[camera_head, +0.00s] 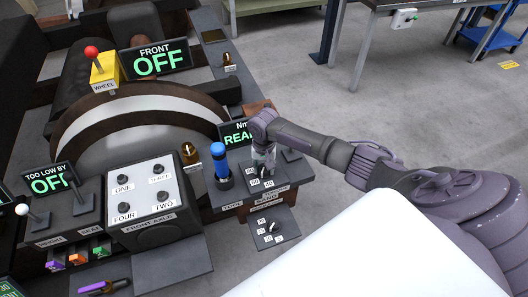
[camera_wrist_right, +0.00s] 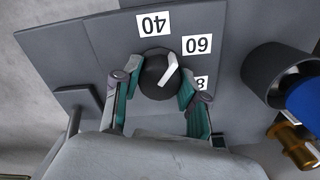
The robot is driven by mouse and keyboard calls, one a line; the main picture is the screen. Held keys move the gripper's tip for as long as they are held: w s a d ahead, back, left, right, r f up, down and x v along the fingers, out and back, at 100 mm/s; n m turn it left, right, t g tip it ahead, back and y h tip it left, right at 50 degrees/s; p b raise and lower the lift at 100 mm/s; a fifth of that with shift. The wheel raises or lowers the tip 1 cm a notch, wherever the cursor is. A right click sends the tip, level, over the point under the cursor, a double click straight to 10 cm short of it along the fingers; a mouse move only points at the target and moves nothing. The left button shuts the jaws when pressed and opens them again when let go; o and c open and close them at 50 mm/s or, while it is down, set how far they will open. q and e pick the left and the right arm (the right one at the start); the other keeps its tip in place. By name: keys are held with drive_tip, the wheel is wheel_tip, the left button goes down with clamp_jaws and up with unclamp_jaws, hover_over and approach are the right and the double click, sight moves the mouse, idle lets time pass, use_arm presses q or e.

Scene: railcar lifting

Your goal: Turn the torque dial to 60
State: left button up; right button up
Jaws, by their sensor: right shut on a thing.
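The torque dial (camera_wrist_right: 152,78) is a round black knob with a white pointer bar in the right wrist view. Its bar points to the side between the 40 label (camera_wrist_right: 153,24) and the 60 label (camera_wrist_right: 197,44). A third label beside my finger is partly hidden. My right gripper (camera_wrist_right: 155,85) is shut on the dial, with one finger on each side of it. In the head view my right gripper (camera_head: 263,157) comes down onto the dial's panel and covers much of the knob. My left gripper is not in view.
A blue-handled tool (camera_head: 219,162) stands upright just left of the dial. A lower panel (camera_head: 271,228) carries another black knob. A four-button box (camera_head: 152,200) stands further left.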

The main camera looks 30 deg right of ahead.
sight(264, 167)
drive_tip(key=m+p, duration=0.3)
drive_tip(key=shift+r+p, duration=0.2)
drive_tip(key=shift+p, duration=0.1)
drive_tip(key=shift+f+m+p, duration=0.15)
drive_tip(key=shift+m+p, duration=0.75)
drive_tip(key=shift+m, duration=0.4)
drive_tip(key=o, duration=1.1)
drive_tip(key=shift+o, duration=0.2)
wheel_tip(264, 167, up, 12)
